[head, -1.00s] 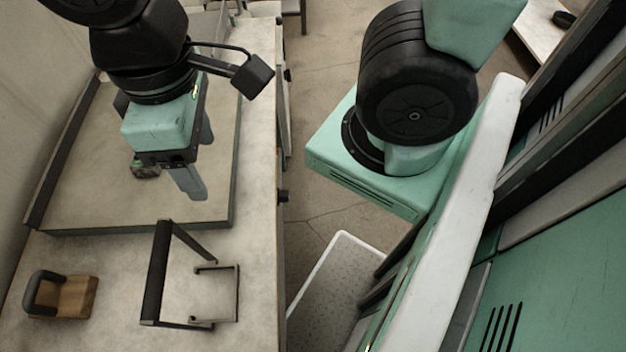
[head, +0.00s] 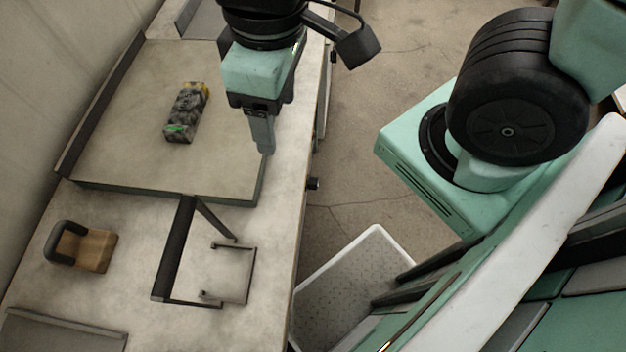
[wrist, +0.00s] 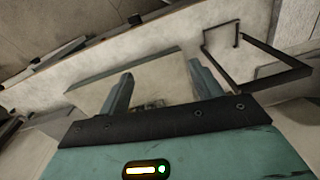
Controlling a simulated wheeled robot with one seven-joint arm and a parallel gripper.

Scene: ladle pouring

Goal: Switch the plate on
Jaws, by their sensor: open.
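The plate (head: 130,150) is a broad, flat slab with a dark green front edge, lying on the counter at the left of the head view. A dark knob (head: 313,184) sticks out from the counter's side edge, near the plate's front right corner. I cannot tell its setting. My gripper (head: 264,145) points down over the plate's right edge, to the left of the knob and apart from it. In the wrist view its two fingers (wrist: 160,98) are spread with nothing gripped. The plate also shows in the wrist view (wrist: 150,72), beyond the fingers.
A dark speckled box (head: 187,112) with a yellow end and a green mark lies on the plate. A black-handled metal frame (head: 174,250) and a wooden block with a dark loop (head: 92,250) are in front. A second knob (head: 333,56) is farther back. A white-rimmed tray (head: 345,290) is lower right.

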